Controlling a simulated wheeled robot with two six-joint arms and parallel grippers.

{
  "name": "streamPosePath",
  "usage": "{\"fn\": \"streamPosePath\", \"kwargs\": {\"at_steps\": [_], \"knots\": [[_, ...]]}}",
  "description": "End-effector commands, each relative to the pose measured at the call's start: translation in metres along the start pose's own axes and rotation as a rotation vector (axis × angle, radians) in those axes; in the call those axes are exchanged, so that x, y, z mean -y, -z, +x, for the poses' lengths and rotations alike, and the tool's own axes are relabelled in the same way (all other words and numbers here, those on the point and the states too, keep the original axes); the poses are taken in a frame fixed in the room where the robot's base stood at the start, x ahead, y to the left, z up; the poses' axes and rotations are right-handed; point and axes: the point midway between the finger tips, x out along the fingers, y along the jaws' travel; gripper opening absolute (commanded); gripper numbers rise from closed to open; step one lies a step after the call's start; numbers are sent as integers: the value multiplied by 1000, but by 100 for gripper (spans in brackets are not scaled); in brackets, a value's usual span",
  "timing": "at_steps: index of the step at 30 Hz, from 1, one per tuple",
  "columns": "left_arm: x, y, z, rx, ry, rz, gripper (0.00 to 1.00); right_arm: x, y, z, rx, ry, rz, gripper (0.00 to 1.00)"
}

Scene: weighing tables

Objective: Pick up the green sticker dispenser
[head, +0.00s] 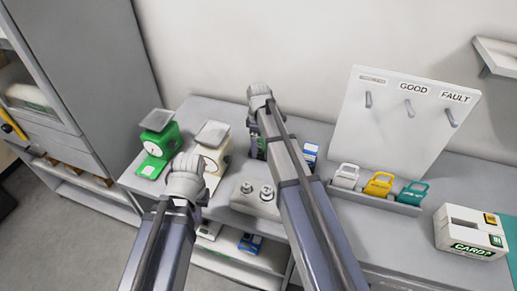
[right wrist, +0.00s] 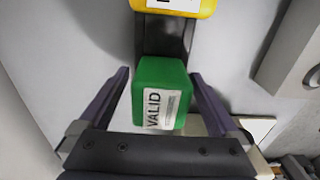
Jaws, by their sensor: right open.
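The green sticker dispenser (right wrist: 162,78) shows in the right wrist view as a green block with a white VALID label. My right gripper (right wrist: 160,84) is open, with one dark finger on each side of the block; I cannot tell whether either finger touches it. In the head view the right arm covers most of the dispenser's place, and only a sliver of green (head: 260,143) shows beside the arm. My left gripper (head: 186,172) is over the front of the table near the scales; its fingers are hidden behind its wrist.
A yellow dispenser (right wrist: 178,6) is just beyond the green one. A blue-and-white item (head: 310,152) stands right of my arm. A green scale (head: 157,150), a white scale (head: 211,158), metal weights (head: 267,192), coloured padlocks (head: 378,184) and a card box (head: 470,238) crowd the table.

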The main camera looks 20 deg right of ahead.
Motion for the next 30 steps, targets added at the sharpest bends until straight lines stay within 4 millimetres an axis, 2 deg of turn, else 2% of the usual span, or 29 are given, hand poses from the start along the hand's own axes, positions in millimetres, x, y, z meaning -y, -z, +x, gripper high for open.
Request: {"fn": "streamPosePath", "kwargs": {"at_steps": [3,27,30], "knots": [[0,0,-1,0,0,0,0,0,0,-1,0,0,0,98],[0,0,-1,0,0,0,0,0,0,-1,0,0,0,8],[0,0,-1,0,0,0,0,0,0,-1,0,0,0,0]]}}
